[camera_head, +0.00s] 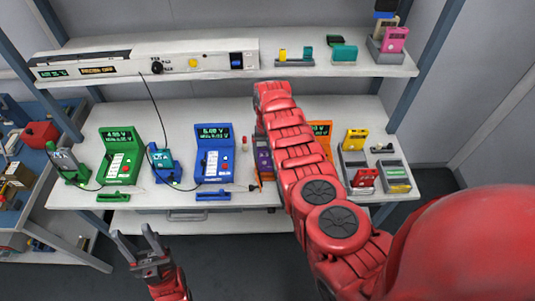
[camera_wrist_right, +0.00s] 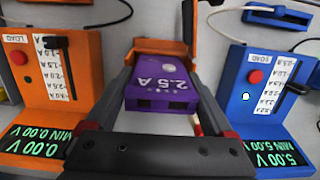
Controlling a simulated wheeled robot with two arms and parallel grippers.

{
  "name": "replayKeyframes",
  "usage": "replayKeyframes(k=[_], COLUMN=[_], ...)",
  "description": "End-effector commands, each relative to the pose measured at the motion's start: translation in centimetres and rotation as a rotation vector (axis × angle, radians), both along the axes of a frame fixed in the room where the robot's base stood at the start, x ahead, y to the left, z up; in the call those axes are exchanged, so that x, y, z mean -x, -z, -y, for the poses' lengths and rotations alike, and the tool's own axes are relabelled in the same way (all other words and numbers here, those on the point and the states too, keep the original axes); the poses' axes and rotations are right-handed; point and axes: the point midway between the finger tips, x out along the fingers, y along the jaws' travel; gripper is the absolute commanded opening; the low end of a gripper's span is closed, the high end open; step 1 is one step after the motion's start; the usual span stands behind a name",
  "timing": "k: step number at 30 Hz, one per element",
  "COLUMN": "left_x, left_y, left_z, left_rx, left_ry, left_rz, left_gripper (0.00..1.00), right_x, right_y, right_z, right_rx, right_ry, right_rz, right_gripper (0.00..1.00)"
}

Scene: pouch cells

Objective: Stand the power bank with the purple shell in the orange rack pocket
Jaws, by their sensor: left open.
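The purple power bank (camera_wrist_right: 165,85), marked 2.5 A, lies between the fingers of my right gripper (camera_wrist_right: 162,80) in the right wrist view. Its end with two ports faces the camera. I cannot tell whether the fingers press on it. An orange holder (camera_wrist_right: 160,47), apparently the rack pocket, shows just behind the bank; I cannot tell whether the bank is inside it. In the head view my right arm covers most of this spot, and a bit of the purple shell (camera_head: 262,155) shows beside it. My left gripper (camera_head: 137,240) is open and empty, in front of the table.
In the wrist view an orange load tester (camera_wrist_right: 60,75) stands left and a blue one (camera_wrist_right: 265,90) right. In the head view a green tester (camera_head: 121,155), a blue tester (camera_head: 211,152) and grey holders (camera_head: 395,178) stand on the table. A shelf (camera_head: 215,88) runs above.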

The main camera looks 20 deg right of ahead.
Motion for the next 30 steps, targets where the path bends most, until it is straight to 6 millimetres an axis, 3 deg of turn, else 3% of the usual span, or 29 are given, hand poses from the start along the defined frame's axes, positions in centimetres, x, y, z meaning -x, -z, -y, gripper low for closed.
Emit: replayKeyframes(k=[14, 19, 30], left_x=[0.0, 0.0, 0.0], left_y=[0.2, 1.0, 3.1], left_z=[0.0, 0.0, 0.0], left_rx=[0.0, 0.0, 0.0], left_ry=[0.0, 0.0, 0.0], left_rz=[0.0, 0.0, 0.0], left_gripper=[0.5, 0.5, 0.5], right_x=[-0.3, -0.6, -1.7], right_y=[-1.0, -3.4, -11.2], right_z=[0.1, 0.2, 0.3], right_rx=[0.0, 0.001, -0.001], right_ry=[0.001, -0.001, -0.001], right_rz=[0.003, 0.005, 0.007], right_gripper=[1.0, 1.0, 1.0])
